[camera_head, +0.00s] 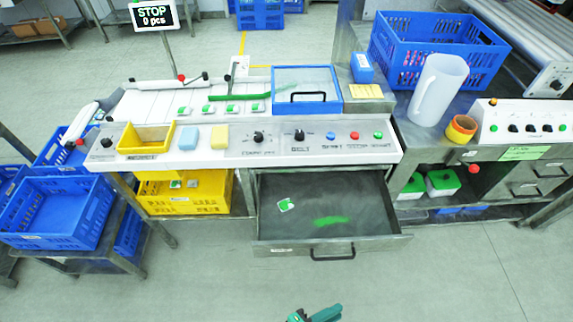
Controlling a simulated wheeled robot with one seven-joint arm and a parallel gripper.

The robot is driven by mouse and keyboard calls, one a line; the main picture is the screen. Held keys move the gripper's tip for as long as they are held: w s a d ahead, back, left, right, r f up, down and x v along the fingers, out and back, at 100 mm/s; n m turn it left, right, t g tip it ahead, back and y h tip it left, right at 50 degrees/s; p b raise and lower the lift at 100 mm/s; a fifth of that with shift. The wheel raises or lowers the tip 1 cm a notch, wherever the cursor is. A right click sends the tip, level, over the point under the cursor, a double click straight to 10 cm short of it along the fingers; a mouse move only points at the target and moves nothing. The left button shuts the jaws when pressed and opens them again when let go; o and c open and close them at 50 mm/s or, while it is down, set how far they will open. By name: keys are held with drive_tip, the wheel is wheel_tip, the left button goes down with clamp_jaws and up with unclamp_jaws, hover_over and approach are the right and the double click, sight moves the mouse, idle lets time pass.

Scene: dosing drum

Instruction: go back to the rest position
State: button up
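My gripper (315,314) shows only in part at the bottom edge of the head view, as teal and dark pieces over the bare floor. It is low in front of the open drawer (330,215) and apart from it. I cannot tell how far its fingers are apart, and I see nothing clearly held. The rest of my arm is out of view.
The drawer under the control panel (262,150) is pulled out, with a small green-and-white packet (286,204) in it. A blue crate (62,212) stands at left and a yellow crate (190,192) under the bench. The floor in front is clear.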

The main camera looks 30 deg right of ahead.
drive_tip(key=w+a+f+t+y, duration=0.25)
drive_tip(key=a+t+y, duration=0.6)
drive_tip(key=a, duration=0.55)
drive_tip(key=a+r+m+t+y, duration=0.2)
drive_tip(key=a+r+m+t, duration=0.1)
drive_tip(key=r, duration=0.7)
drive_tip(key=a+r+m+t+y, duration=0.2)
drive_tip(key=a+r+t+y, duration=0.1)
drive_tip(key=r, duration=0.7)
drive_tip(key=shift+a+m+t+y, duration=0.25)
drive_tip(key=shift+m+t+y, duration=0.15)
drive_tip(key=shift+t, duration=0.15)
drive_tip(key=shift+r, duration=0.1)
drive_tip(key=shift+s, duration=0.1)
